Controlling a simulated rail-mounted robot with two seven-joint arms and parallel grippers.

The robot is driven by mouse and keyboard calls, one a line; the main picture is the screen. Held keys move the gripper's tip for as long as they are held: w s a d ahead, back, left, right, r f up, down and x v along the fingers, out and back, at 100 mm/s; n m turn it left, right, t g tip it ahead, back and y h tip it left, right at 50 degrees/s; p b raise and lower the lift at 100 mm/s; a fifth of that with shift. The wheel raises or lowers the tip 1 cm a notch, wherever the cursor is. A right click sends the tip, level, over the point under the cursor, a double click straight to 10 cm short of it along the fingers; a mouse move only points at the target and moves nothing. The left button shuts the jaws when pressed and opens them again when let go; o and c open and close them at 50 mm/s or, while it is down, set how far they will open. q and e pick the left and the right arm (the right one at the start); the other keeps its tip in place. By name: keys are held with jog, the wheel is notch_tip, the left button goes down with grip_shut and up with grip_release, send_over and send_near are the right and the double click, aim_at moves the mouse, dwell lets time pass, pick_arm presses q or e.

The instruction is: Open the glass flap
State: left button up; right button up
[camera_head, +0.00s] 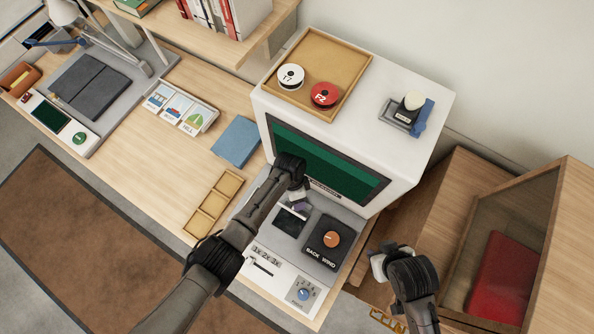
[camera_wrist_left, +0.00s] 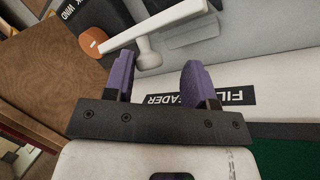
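The film reader (camera_head: 420,85) is a white box with a dark green screen (camera_head: 325,165) and a grey stage below it. A small dark pane (camera_head: 290,221) on the stage looks like the glass flap; my left gripper partly hides it. My left gripper (camera_head: 301,207) is over the stage, just in front of the screen. In the left wrist view its two purple fingers (camera_wrist_left: 158,62) are apart. A white bar (camera_wrist_left: 165,22) with a short white knob (camera_wrist_left: 148,56) shows at the fingertips, the knob between them; contact cannot be told. My right gripper (camera_head: 378,263) hangs right of the reader, its fingers unclear.
A black panel with an orange knob (camera_head: 331,239) sits right of the pane. A tray (camera_head: 315,55) with two reels and a stamp-like object (camera_head: 408,112) are on the reader. A wooden cabinet with a clear front and red box (camera_head: 503,280) stands at the right. An empty divided tray (camera_head: 213,203) lies left.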

pick_arm(q)
jog(key=shift+w+r, duration=0.1)
jog(key=shift+r, duration=0.15)
jog(key=v, duration=0.7)
jog(key=shift+c, duration=0.4)
